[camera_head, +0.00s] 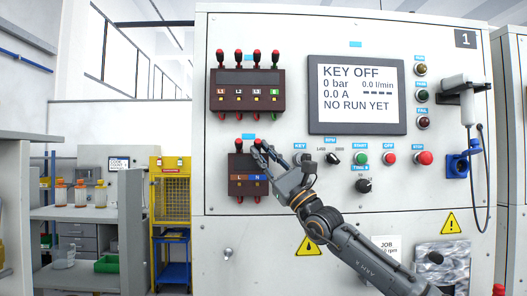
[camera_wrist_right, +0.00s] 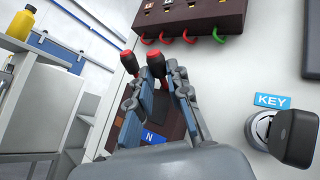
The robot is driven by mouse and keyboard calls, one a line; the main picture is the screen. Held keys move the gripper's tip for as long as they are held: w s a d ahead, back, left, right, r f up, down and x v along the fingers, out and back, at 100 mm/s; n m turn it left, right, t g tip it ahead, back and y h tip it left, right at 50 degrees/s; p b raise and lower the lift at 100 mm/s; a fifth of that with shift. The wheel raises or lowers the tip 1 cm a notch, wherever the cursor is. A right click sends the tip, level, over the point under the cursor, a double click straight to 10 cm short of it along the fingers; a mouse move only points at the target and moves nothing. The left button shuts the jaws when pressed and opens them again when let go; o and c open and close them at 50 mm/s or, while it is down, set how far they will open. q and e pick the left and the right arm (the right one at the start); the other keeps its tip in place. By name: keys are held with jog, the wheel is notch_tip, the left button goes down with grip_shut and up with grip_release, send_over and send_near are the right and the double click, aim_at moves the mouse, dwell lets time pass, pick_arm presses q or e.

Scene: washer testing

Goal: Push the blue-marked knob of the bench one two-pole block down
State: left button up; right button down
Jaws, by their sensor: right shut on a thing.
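The dark red two-pole block (camera_head: 236,186) sits on the white bench panel, under the larger block. It has a brown L mark and a blue N mark, and the N mark (camera_wrist_right: 152,137) shows in the wrist view. My right gripper (camera_head: 263,152) is at the block's upper right. In the wrist view the right gripper (camera_wrist_right: 157,84) has its fingers closed around the blue-marked knob (camera_wrist_right: 155,58), whose red tip stands up between them. The other, brown-marked knob (camera_head: 238,145) stands up just left of the fingers. Its red tip also shows in the wrist view (camera_wrist_right: 129,60). My left gripper is out of view.
The larger block (camera_head: 247,92) with several red-tipped knobs is above. The black key switch (camera_wrist_right: 290,137) lies right of my gripper. A screen (camera_head: 356,120) reads KEY OFF. Buttons and a rotary knob (camera_head: 363,186) are farther right. Shelves and a yellow cart stand left.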

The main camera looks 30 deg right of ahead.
dwell(0.3)
jog(key=c, duration=1.3)
grip_release()
jog(key=v, duration=1.2)
jog(key=shift+f, duration=0.1)
